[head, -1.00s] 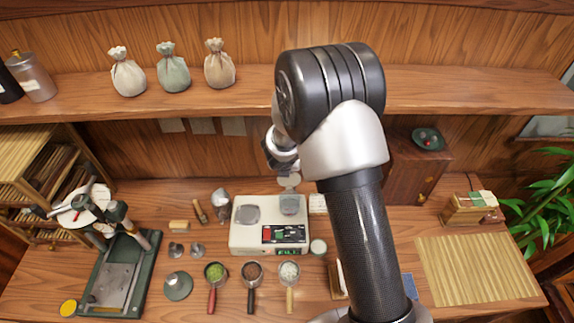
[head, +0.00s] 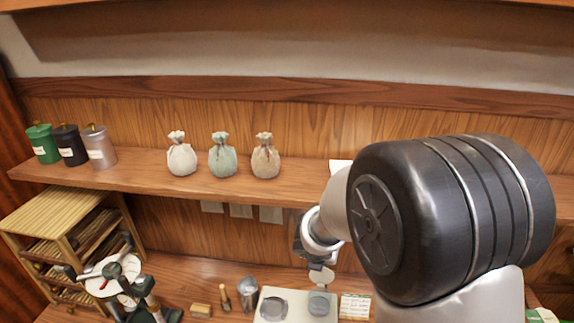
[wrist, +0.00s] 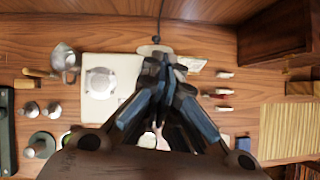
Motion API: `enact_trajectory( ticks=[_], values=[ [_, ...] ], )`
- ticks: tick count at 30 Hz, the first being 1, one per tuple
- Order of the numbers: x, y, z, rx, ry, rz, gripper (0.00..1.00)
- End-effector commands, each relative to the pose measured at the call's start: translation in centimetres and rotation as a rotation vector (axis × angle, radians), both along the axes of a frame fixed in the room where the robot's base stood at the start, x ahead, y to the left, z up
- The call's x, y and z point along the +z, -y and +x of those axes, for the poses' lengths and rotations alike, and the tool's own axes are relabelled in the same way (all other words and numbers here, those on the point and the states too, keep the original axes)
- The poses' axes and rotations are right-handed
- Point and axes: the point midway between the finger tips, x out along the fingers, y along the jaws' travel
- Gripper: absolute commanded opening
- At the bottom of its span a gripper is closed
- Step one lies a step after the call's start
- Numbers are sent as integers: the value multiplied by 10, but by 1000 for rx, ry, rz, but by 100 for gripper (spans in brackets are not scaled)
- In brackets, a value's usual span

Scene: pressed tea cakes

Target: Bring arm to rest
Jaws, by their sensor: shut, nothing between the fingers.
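My arm rises at the right of the head view, its large black joint close to the camera. My gripper shows in the wrist view (wrist: 168,66), its fingers drawn together with nothing between them. It hangs above the table near the right side of the white scale (wrist: 122,68). In the head view the gripper is mostly hidden beside the arm, above the scale (head: 272,312). Much of the right of the table is hidden by my arm there.
Three cloth pouches (head: 222,158) and several canisters (head: 100,148) stand on the wooden shelf (head: 140,182). A slatted rack (head: 65,225) and a press (head: 125,290) stand at the left. A bamboo mat (wrist: 288,130) lies at the right in the wrist view.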

Motion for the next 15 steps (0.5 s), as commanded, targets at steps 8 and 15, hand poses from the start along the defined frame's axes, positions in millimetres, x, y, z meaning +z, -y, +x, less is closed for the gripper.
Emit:
enact_trajectory(
  ticks=[8, 15],
  values=[
    [38, 52, -69, -732, 206, 342, 0],
    [35, 67, -175, -1495, 347, 778, 0]
  ],
)
